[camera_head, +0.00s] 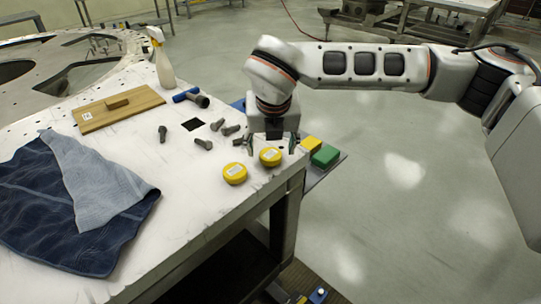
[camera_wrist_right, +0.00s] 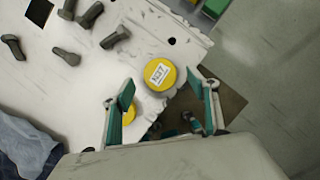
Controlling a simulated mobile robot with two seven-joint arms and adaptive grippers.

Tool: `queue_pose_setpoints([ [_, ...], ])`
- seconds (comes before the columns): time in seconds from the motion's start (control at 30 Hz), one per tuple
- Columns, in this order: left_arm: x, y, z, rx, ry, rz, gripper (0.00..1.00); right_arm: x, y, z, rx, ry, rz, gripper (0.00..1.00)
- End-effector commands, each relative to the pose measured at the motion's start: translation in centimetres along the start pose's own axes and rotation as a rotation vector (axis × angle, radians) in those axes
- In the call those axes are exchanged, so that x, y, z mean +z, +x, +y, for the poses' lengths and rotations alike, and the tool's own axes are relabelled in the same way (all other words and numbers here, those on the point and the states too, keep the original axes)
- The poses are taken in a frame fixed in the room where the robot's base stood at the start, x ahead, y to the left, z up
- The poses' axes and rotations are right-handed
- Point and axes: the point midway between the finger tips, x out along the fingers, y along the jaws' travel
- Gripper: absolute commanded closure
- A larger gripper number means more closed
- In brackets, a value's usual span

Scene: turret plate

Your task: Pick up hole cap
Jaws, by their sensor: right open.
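Two yellow round hole caps lie near the front right corner of the white plate. The right-hand cap (camera_head: 270,156) has a pale label on top and shows whole in the right wrist view (camera_wrist_right: 158,78). The other cap (camera_head: 235,173) lies left of it, nearer the plate's front edge. In the right wrist view this second cap (camera_wrist_right: 129,116) is partly hidden behind a finger. My right gripper (camera_head: 272,144) is open and empty, pointing down above the corner. In the wrist view the right-hand cap shows between and slightly beyond its fingertips. My left gripper is out of view.
Several grey bolts (camera_head: 204,145) lie left of the gripper, beside a square dark hole (camera_head: 192,124). A blue cloth (camera_head: 80,200), a wooden board (camera_head: 118,109) and a spray bottle (camera_head: 163,66) are farther left. Green and yellow bins (camera_head: 325,156) stand off the right edge.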

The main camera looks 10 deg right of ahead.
Motion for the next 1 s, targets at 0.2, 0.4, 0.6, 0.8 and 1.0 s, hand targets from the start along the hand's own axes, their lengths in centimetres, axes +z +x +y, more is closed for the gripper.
queue_pose_setpoints([
  [0.2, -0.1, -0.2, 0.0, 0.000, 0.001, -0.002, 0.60, -0.2, 2.5, 0.0, 0.001, -0.001, 0.002, 0.41],
  [0.4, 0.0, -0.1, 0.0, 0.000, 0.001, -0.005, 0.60, -0.1, 2.8, 0.0, 0.001, -0.001, 0.001, 0.41],
  [0.6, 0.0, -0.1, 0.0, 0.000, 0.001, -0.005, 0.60, -0.1, 2.7, 0.0, 0.001, -0.001, 0.001, 0.72],
  [0.8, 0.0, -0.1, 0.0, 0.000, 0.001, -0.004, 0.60, -0.1, 2.7, 0.1, 0.002, -0.001, 0.001, 0.82],
  [1.0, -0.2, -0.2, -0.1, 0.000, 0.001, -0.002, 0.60, -0.1, 2.6, 0.1, 0.002, -0.001, 0.001, 0.82],
])
